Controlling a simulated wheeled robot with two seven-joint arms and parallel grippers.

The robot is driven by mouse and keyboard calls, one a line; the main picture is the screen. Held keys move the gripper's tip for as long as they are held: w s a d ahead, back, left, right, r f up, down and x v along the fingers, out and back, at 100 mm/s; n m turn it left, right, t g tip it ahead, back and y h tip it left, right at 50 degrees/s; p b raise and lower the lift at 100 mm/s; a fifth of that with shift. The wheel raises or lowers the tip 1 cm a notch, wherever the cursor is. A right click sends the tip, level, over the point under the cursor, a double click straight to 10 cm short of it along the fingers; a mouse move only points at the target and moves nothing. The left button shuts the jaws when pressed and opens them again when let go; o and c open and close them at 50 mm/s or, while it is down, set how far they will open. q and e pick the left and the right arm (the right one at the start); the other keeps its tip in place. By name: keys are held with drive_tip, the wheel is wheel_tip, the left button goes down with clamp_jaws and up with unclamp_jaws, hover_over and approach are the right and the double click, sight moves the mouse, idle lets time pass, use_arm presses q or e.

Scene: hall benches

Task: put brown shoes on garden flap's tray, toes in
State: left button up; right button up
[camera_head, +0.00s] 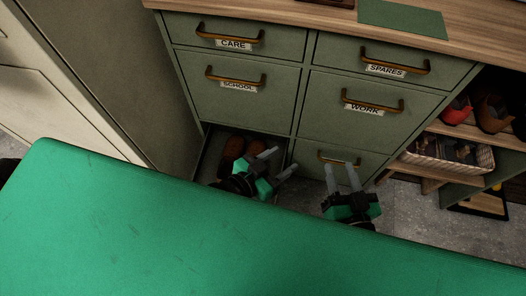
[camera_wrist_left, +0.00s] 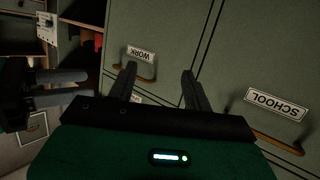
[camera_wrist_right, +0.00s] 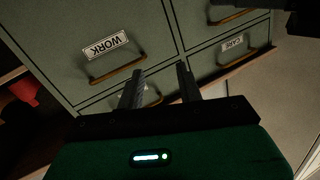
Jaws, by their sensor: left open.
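Two reddish-brown shoes (camera_head: 232,148) sit in the open bottom-left compartment (camera_head: 211,150) of the green cabinet, partly hidden behind my left gripper. Which way their toes point is not clear, and no label shows on this compartment. My left gripper (camera_head: 280,162) is open and empty, in front of and right of the shoes. My right gripper (camera_head: 341,170) has its fingers apart with nothing between them, just in front of the bottom-right handle (camera_head: 338,160).
Shut fronts labelled CARE (camera_head: 233,44), SPARES (camera_head: 386,70), SCHOOL (camera_head: 237,86) and WORK (camera_head: 364,108) lie above. An open rack at right holds red and brown footwear (camera_head: 490,112) and a basket (camera_head: 447,155).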

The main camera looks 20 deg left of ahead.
use_arm(q)
drive_tip(key=s+a+r+n+t+y, duration=0.1)
drive_tip(key=a+r+n+t, duration=0.2)
drive_tip(key=r, duration=0.2)
drive_tip(key=shift+s+a+r, duration=0.2)
drive_tip(key=shift+s+a, duration=0.1)
drive_tip(key=shift+a, duration=0.05)
